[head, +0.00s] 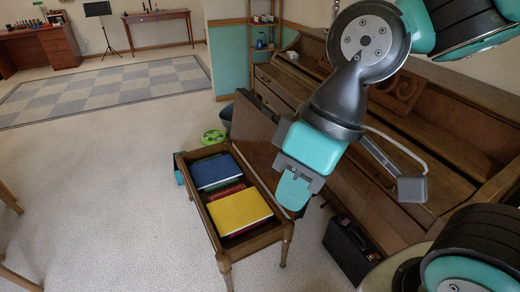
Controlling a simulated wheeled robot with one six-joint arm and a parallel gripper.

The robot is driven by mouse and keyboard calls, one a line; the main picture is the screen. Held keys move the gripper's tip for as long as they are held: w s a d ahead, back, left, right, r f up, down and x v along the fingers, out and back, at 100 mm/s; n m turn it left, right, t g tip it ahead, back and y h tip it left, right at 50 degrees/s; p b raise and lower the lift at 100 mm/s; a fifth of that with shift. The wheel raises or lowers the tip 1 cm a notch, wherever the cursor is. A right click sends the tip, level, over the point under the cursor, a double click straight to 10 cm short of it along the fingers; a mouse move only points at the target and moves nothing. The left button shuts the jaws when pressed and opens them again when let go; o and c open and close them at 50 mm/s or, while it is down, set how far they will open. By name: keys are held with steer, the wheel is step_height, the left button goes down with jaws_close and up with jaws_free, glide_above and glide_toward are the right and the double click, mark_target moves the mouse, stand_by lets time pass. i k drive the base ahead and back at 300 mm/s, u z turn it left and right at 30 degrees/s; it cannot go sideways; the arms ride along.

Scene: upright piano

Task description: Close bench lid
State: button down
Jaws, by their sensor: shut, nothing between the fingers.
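The wooden piano bench (266,236) stands left of the piano with its compartment open. Its lid (256,126) is raised on the piano side, a dark brown panel tilted up from the bench's right edge. Inside the compartment lie a blue book (210,172), a yellow book (240,212) and some red ones. My gripper (291,195) is shut and empty, pointing down over the right part of the lid in the picture. It hides part of the lid. I cannot tell whether it touches the lid.
The upright piano (440,128) runs along the right side. A black case (350,248) stands on the floor by the bench. A green round object (213,136) and a dark bin (227,114) sit behind the bench. Carpet to the left is clear.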

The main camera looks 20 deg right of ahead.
mark_target(255, 126)
steer(key=u, duration=0.15)
steer(key=i, duration=1)
